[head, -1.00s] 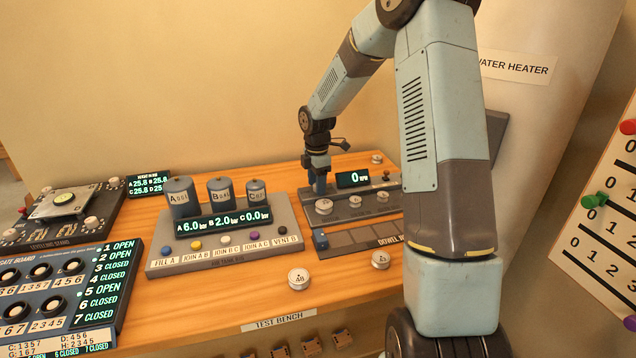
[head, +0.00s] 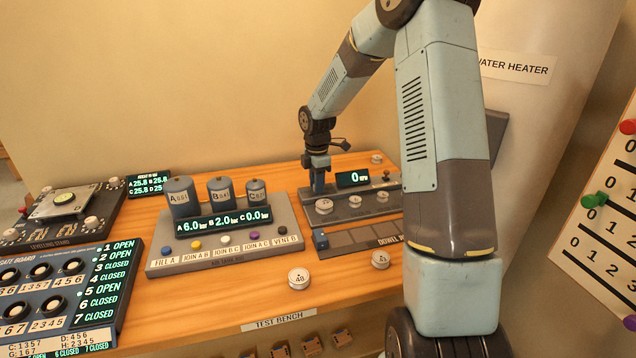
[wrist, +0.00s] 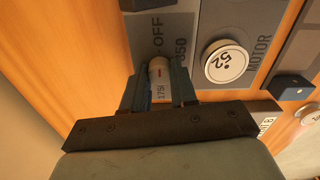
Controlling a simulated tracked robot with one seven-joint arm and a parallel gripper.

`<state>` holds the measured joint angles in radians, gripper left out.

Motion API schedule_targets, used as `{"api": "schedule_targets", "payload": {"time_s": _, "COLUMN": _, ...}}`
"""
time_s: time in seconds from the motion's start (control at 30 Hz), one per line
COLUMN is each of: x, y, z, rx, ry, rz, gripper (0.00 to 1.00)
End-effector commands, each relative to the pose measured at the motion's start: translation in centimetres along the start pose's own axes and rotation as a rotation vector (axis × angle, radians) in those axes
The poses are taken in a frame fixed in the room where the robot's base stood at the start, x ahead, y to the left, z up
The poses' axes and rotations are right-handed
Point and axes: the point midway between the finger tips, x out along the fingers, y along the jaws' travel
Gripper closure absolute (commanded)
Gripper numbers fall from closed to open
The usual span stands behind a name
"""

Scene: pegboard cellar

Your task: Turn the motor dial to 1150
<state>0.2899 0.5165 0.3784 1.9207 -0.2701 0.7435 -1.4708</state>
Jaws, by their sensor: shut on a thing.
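The motor dial (wrist: 160,75) is a small pale knob with a short red mark, seen in the wrist view between my fingers. The panel around it carries the printed words OFF, 850 and MOTOR, and a number near the fingers that looks like 1750. My gripper (wrist: 161,88) is shut on the dial. In the head view my gripper (head: 318,188) points down at the back left of the motor panel (head: 345,217) and hides the dial. The motor display (head: 353,179) reads 0 rpm. I cannot tell exactly which number the dial points to.
Round silver weights (head: 324,206) sit on the motor panel close to my gripper. The tank panel (head: 160,265) with three cylinders stands to the left. Two loose weights, one of them a silver disc (head: 299,278), lie on the bench front. A water heater (head: 540,110) stands behind right.

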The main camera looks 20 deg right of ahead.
Motion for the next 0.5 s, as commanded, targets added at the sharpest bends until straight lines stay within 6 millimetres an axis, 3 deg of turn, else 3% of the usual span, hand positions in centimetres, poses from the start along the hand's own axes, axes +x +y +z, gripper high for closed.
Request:
{"api": "schedule_targets", "payload": {"time_s": 0.27, "x": -0.06, "y": 0.13, "z": -0.01, "rx": 0.118, "ry": -0.004, "rz": 0.003, "gripper": 1.00}}
{"api": "schedule_targets", "payload": {"time_s": 0.5, "x": -0.06, "y": 0.18, "z": -0.07, "rx": 0.320, "ry": -0.005, "rz": 0.003, "gripper": 1.00}}
